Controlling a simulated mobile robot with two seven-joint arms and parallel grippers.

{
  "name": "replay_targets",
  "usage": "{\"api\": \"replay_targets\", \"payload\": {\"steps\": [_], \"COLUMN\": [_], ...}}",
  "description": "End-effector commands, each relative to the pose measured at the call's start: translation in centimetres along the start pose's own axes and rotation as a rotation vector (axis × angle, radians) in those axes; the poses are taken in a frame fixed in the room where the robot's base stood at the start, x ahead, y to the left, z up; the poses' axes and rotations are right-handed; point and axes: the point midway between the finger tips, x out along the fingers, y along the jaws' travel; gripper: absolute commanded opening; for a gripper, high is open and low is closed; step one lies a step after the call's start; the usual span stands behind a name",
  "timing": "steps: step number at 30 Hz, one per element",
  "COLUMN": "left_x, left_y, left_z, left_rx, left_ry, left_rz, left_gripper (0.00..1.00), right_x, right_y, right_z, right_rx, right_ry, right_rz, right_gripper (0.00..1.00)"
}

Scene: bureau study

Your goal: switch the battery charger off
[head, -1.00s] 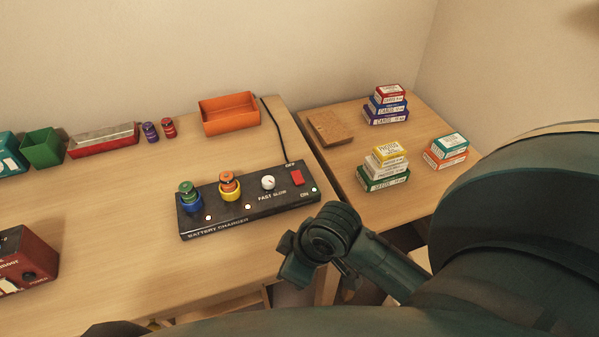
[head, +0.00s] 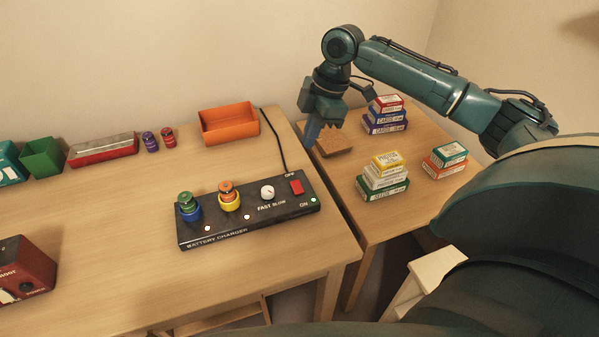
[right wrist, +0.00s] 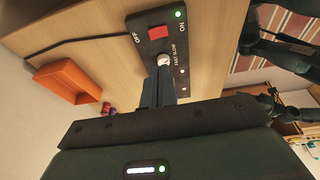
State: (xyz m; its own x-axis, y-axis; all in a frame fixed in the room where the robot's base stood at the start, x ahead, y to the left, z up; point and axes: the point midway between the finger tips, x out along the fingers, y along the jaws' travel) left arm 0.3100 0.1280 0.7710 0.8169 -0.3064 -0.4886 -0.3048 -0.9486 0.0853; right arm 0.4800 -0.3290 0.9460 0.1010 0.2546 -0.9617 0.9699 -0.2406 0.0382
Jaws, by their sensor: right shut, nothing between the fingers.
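The black battery charger (head: 250,212) lies on the desk with a red rocker switch (head: 296,187) between the OFF and ON labels at its right end. A small light beside ON is lit, green in the right wrist view. A white FAST/SLOW knob (head: 267,192) is left of the switch. Two battery stacks stand on the charger, one green and blue (head: 188,207), one orange and yellow (head: 229,196). My right gripper (head: 311,142) is shut and empty, pointing down above the gap between the tables, behind and right of the switch. The switch also shows in the right wrist view (right wrist: 158,31). My left gripper is not in view.
A black cord runs from the charger to the back. An orange tray (head: 229,124) stands behind it. The right table holds a brown board (head: 334,143) and several stacked card and seed boxes (head: 383,178). A dark red box (head: 24,270) is at left. The desk front is clear.

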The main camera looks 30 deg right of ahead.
Motion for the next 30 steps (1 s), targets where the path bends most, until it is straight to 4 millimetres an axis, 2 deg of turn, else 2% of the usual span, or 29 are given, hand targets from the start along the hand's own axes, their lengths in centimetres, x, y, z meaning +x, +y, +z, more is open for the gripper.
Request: {"api": "replay_targets", "payload": {"steps": [1, 5, 17, 23, 30], "left_x": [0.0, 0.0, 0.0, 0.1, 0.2], "left_y": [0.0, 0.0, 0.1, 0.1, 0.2], "left_z": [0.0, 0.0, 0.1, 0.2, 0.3], "left_rx": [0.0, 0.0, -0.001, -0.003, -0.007], "left_ry": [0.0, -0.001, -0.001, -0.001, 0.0], "left_rz": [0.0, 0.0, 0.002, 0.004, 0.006], "left_gripper": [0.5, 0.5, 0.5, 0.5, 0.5], "right_x": [-0.7, -1.5, -1.1, 1.9, 7.1], "right_y": [0.3, 0.6, 0.6, 0.5, 0.5], "right_z": [0.3, 0.6, 0.6, 0.5, 0.4], "right_rx": [0.003, 0.004, 0.004, 0.004, 0.004], "right_ry": [0.004, 0.014, 0.014, 0.014, 0.013], "right_rz": [0.004, 0.005, 0.003, 0.0, 0.001], "right_gripper": [0.0, 0.0, 0.0, 0.0, 0.0]}}
